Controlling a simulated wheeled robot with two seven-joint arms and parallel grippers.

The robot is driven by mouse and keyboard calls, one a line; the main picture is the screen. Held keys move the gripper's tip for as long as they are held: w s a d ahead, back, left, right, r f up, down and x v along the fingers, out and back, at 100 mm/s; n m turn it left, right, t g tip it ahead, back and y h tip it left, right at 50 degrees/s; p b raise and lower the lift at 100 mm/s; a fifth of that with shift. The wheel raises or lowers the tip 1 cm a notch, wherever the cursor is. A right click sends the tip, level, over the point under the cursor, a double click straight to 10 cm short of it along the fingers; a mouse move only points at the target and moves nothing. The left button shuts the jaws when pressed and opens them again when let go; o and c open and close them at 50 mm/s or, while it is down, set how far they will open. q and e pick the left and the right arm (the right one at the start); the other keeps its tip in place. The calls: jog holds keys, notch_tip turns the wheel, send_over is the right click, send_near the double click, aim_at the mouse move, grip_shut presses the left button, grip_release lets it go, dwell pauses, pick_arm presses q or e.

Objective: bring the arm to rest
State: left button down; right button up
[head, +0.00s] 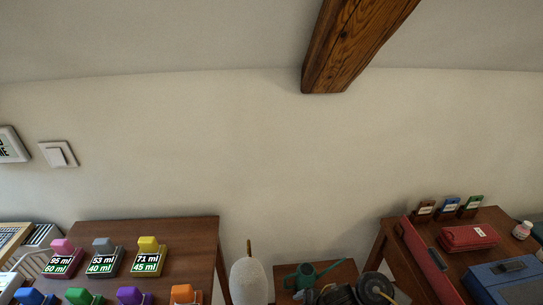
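Neither of my grippers is in the head view, and I cannot make out an arm of mine there. Where the arms are and what the grippers hold is not shown. The view looks mostly at a pale wall (200,150), with furniture along its lower edge.
A brown table (190,228) at lower left bears several coloured, labelled items. A brown table (497,218) at right bears a red case (468,237) and a blue box (505,283). Between them are a whitish rounded object (249,281) and a green watering can (303,277). A wooden beam (350,45) hangs above.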

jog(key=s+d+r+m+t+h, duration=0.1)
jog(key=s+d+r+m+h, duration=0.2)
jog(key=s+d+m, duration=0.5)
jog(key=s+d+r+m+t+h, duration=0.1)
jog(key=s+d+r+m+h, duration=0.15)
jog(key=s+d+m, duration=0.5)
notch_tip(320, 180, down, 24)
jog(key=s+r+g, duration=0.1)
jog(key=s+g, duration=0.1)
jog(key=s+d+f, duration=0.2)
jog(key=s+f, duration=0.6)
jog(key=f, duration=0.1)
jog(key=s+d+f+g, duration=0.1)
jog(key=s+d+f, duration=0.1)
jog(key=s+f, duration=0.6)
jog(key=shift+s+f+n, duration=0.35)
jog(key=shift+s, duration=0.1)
